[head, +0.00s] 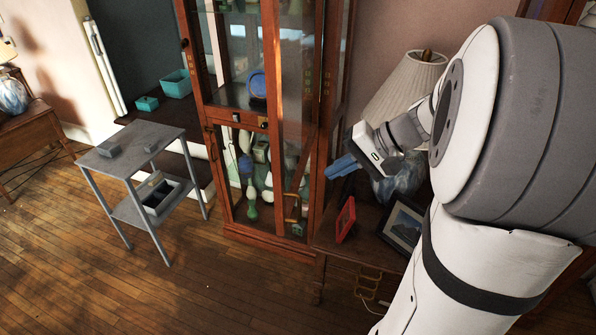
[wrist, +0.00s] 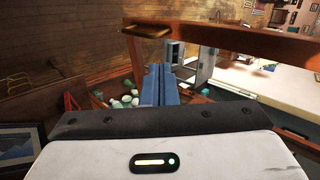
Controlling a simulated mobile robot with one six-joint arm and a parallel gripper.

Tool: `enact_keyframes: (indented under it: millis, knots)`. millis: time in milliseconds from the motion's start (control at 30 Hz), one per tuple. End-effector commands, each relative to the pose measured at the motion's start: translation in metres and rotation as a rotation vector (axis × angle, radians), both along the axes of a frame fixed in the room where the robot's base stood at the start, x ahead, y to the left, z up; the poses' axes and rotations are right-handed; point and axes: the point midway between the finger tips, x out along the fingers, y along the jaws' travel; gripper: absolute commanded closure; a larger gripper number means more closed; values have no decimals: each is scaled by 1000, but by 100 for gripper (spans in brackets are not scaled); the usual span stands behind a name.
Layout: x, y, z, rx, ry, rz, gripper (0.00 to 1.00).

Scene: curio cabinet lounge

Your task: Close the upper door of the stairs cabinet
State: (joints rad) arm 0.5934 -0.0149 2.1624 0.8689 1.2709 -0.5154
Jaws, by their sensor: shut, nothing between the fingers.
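The tall wooden curio cabinet with glass panes (head: 228,112) stands in the middle of the head view, partly cut off at the top. Its upper glazed section (head: 236,60) shows a blue plate inside; whether that door is ajar is hard to tell. The lower section holds green and white pieces. My gripper (head: 333,170) has its blue fingers together, empty, beside the cabinet's right side and above the low wooden table. In the wrist view, the fingers (wrist: 160,75) point towards a wooden frame (wrist: 230,41) with a brass fitting; contact cannot be told.
A red picture frame (head: 346,219), a dark picture frame (head: 402,222) and a lamp (head: 408,85) stand on the low table right of the cabinet. A grey two-tier cart (head: 130,147) stands left. Teal boxes (head: 175,83) sit behind it. The floor in front is clear.

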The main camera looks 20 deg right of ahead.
Motion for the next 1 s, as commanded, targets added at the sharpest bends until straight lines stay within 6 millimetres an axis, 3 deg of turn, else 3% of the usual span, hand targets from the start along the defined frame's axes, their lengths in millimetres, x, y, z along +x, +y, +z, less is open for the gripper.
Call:
enact_keyframes:
  millis: [267, 500, 1000]
  knots:
    - [19, 40, -41, 1, 7, 2, 100]
    - [34, 66, -38, -1, 3, -1, 100]
    - [37, 68, -40, -1, 3, -10, 100]
